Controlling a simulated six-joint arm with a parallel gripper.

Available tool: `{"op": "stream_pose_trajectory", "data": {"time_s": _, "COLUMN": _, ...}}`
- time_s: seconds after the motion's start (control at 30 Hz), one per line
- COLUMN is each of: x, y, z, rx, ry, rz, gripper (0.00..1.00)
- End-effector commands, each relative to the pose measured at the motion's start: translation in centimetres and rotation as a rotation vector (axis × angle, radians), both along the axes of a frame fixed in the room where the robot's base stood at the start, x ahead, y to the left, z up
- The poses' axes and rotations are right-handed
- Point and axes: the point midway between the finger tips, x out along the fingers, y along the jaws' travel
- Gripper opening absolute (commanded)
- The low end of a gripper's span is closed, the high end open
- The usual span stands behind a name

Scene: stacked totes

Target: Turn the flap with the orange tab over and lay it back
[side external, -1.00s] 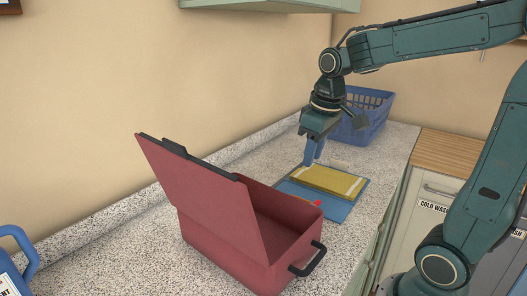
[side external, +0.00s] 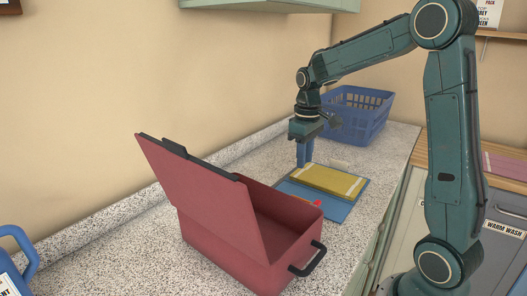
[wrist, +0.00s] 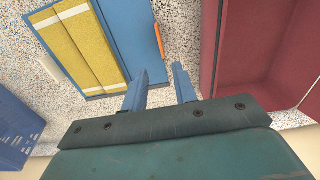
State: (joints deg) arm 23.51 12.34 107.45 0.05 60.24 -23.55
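A blue folding board lies flat on the counter with a yellow folded cloth (side external: 328,181) on it; the cloth has pale bands and also shows in the wrist view (wrist: 78,48). The bare blue flap (side external: 338,212) lies flat on the side toward the red tote; it shows in the wrist view (wrist: 127,32). Its orange tab (wrist: 158,40) sticks out from that edge, and is partly seen by the tote rim in the side view (side external: 317,203). My gripper (side external: 304,160) is above the board's wall-side end.
The red tote (side external: 240,232) with a raised lid (side external: 200,190) and black handle stands close beside the flap. A blue basket (side external: 360,115) is at the back. A small white item (wrist: 50,68) lies beside the board. Speckled counter is clear along the wall.

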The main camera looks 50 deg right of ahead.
Motion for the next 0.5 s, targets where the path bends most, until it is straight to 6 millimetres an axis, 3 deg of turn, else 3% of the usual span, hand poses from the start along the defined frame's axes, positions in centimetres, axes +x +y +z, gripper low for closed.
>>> {"op": "stream_pose_trajectory", "data": {"time_s": 0.27, "x": -0.1, "y": 0.1, "z": -2.4, "rx": 0.001, "ry": 0.003, "rz": 0.0, "gripper": 0.28}}
{"op": "stream_pose_trajectory", "data": {"time_s": 0.5, "x": -0.1, "y": 0.1, "z": -5.9, "rx": 0.002, "ry": 0.004, "rz": 0.0, "gripper": 0.28}}
